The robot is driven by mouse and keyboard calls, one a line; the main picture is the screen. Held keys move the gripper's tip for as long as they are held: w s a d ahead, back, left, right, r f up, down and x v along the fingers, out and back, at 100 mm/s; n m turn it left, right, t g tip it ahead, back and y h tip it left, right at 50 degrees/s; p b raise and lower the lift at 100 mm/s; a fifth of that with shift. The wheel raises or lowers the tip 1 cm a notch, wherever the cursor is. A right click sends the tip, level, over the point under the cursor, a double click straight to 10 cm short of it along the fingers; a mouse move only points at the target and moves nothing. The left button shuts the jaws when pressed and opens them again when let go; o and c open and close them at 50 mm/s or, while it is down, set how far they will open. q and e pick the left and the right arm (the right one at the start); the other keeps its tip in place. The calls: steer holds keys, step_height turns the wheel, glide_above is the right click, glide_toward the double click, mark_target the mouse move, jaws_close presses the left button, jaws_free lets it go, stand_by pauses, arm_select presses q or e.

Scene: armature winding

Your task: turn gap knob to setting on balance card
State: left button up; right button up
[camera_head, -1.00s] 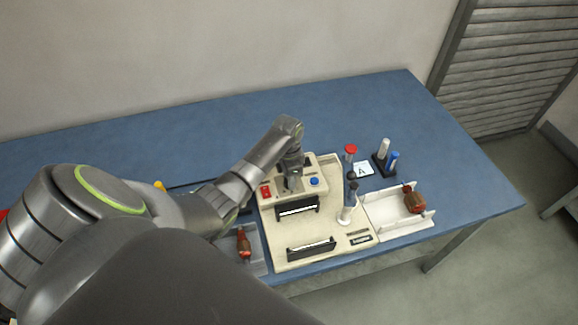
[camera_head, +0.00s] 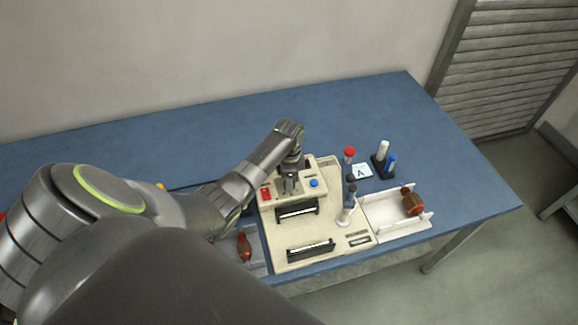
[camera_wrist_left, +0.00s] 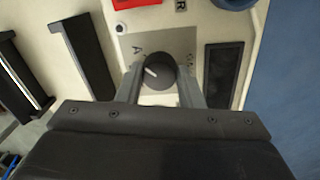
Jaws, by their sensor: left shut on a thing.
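The gap knob (camera_wrist_left: 162,70) is a dark round knob with a white pointer line, on a grey plate of the cream machine (camera_head: 335,230). In the left wrist view the pointer slants up and left, roughly toward a printed letter A. Other marks on the plate's right are partly hidden by a finger. My left gripper (camera_wrist_left: 158,82) is shut on the knob, one finger at each side; in the head view the gripper (camera_head: 290,183) hides the knob. The white balance card (camera_head: 362,171) reads A and lies behind the machine's right side. My right gripper is not in view.
A red switch (camera_head: 265,194) and a blue button (camera_head: 314,183) flank my left gripper. Upright posts, one red-topped (camera_head: 350,152), stand right of it. A white cradle (camera_head: 378,214) holds a copper armature (camera_head: 412,203). The blue table (camera_head: 330,115) is clear behind the machine.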

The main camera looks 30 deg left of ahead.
arm_select(q)
steer(key=o, duration=1)
steer(key=shift+c, duration=0.2)
step_height(320, 180, up, 17)
steer(key=p, duration=0.2)
steer(key=shift+w+a+r, duration=0.2)
steer(key=shift+w+a, duration=0.1)
steer(key=shift+w, duration=0.05)
